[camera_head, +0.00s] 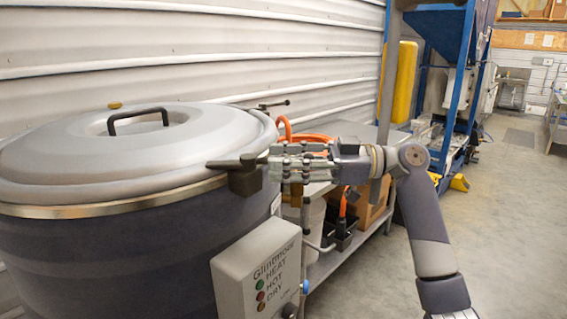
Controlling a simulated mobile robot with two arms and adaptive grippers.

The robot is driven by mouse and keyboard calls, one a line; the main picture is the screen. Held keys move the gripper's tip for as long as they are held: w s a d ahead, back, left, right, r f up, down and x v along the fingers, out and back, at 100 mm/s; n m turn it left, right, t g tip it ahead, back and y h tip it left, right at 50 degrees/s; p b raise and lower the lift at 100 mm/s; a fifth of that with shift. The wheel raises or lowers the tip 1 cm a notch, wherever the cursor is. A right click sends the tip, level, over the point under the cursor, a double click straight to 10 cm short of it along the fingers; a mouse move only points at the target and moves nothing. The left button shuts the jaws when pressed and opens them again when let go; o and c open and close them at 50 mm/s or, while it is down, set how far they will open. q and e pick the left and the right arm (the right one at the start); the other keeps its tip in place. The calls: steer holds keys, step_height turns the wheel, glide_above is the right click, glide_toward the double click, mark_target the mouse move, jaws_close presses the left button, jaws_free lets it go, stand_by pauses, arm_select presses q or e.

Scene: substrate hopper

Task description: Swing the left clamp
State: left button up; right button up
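A large dark drum (110,260) with a grey domed lid (70,150) fills the left of the head view. A dark clamp (243,178) sits at the lid's front right rim, its lever pointing left across the rim. Another dark clamp (272,105) shows at the rim's back right. My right gripper (272,165) is level, with its fingertips at the right side of the front clamp. Whether they touch or grip it is hard to tell, as the fingers overlap the clamp's right end. My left gripper is not in view.
A control box (258,270) with lights is below the front clamp. A bench (350,248) with a cardboard box and orange hose stands behind my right arm. A corrugated wall (180,50) runs behind the drum. Open floor (510,240) lies to the right.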

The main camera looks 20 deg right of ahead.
steer(key=v, duration=1.1)
steer(key=shift+d, duration=0.4)
steer(key=shift+s, duration=0.1)
